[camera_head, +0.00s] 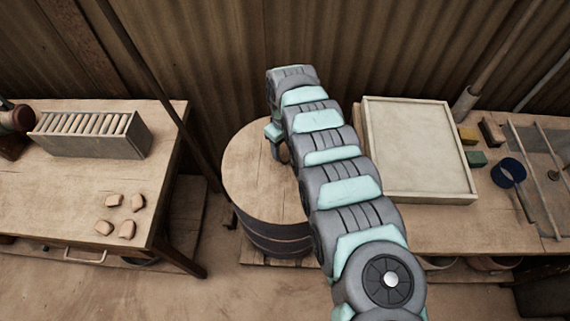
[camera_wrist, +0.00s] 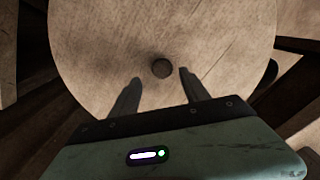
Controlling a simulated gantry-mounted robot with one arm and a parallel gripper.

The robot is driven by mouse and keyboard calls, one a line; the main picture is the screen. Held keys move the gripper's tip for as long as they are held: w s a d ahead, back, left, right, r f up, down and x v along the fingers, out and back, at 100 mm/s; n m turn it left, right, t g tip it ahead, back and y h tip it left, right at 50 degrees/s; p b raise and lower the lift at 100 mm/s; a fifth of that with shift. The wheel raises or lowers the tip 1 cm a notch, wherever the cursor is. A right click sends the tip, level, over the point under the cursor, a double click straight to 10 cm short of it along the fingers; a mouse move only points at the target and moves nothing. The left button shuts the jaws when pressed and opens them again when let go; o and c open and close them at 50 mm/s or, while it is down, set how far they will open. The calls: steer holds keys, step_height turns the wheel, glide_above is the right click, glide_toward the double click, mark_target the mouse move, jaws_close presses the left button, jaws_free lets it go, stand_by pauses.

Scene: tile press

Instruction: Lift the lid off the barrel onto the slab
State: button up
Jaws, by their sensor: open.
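The slab (camera_head: 415,145) is a pale framed board, flat and bare, on the right table.
The right table (camera_head: 440,230) also holds a blue ring-shaped thing (camera_head: 508,172) and small coloured blocks (camera_head: 476,158). The left table (camera_head: 60,190) holds a rack of tiles (camera_head: 95,132) and several clay pieces (camera_head: 126,229).

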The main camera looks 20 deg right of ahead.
mark_target(285, 157)
steer(key=f, duration=0.2)
steer(key=s+f+b, duration=0.1)
steer(key=f, duration=0.1)
steer(key=shift+a+f+b, duration=0.15)
steer(key=shift+f+b, duration=0.15)
steer(key=shift+w+r, duration=0.1)
steer(key=shift+c, duration=0.4)
jaws_close()
stand_by(0.6)
